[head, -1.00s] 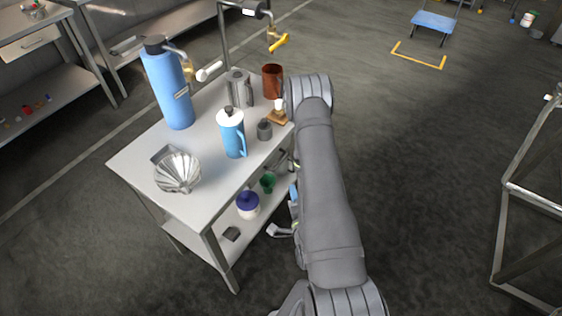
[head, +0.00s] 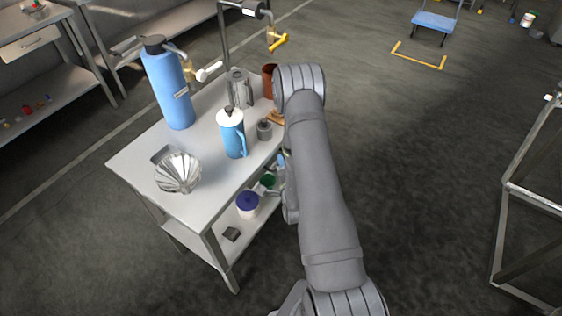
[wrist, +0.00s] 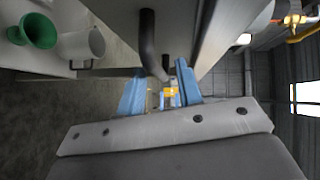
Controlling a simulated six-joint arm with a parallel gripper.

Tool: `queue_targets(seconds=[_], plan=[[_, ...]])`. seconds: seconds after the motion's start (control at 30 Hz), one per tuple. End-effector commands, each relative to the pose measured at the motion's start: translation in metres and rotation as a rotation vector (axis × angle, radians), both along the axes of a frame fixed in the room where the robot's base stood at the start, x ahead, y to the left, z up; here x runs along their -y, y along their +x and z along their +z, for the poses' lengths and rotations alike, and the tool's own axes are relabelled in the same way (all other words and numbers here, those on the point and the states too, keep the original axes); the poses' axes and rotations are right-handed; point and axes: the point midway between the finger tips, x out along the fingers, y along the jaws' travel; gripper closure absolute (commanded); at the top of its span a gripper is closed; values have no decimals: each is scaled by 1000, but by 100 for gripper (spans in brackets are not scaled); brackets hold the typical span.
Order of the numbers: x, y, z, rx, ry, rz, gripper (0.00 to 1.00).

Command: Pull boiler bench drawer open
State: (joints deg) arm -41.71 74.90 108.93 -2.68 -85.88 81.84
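The boiler bench (head: 205,195) stands left of my arm in the head view. My arm hides its drawer side there. In the wrist view, a grey panel, likely the drawer front (wrist: 184,22), fills the upper middle. A dark curved bar handle (wrist: 148,38) runs along it toward my gripper. My gripper (wrist: 160,74) has its two blue fingers apart, with the near end of the handle appearing between their tips. I cannot tell whether they touch it. The drawer looks closed, though its edges are mostly hidden.
A blue bottle (head: 168,90), a blue jug (head: 231,135), a fluted metal bowl (head: 178,172) and a steel pitcher (head: 239,90) crowd the bench top. On the lower shelf are a blue-lidded jar (head: 247,204) and a green funnel (wrist: 38,30).

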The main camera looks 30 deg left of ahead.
Motion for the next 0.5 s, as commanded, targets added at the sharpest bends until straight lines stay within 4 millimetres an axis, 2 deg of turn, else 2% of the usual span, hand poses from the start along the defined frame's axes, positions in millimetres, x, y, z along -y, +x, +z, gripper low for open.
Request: queue_targets(seconds=[0.2, 0.5], plan=[[-12, 12, -2, 0, 0, 0, 68], [-13, 13, -3, -1, -1, 0, 70]])
